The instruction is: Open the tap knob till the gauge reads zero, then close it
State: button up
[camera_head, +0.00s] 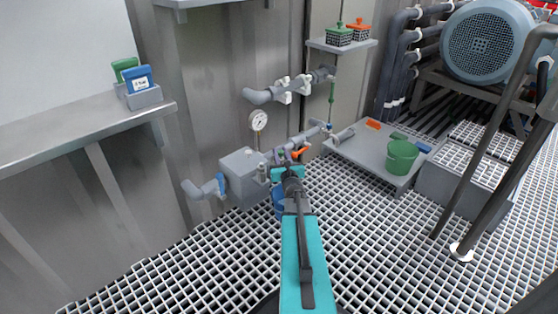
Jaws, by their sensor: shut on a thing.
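The gauge (258,120) is a small round white dial standing above the grey pipework; its needle is too small to read. My gripper (292,161) is at the far end of my teal arm, against the pipe to the right of the grey box. It is shut on what appears to be the tap knob, mostly hidden behind the wrist. An orange handle (301,151) shows just beyond the gripper, to its right. The fingers and the exact contact are too small and covered to make out.
A grey box (243,175) on the pipe and a blue container (279,201) are close to my arm. A grey tray (362,155) with a green bucket (402,157) is at right. A shelf (90,122) juts out at left. The grating floor is open at lower left.

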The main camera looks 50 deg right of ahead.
jog(key=shift+a+b, duration=0.15)
jog(key=shift+b, duration=0.2)
dwell(0.3)
jog(key=o, duration=1.1)
jog(key=shift+c, duration=0.2)
jog(key=p+v, duration=1)
jog(key=v, duration=0.3)
jog(key=shift+a, duration=0.3)
jog(key=shift+s, duration=0.2)
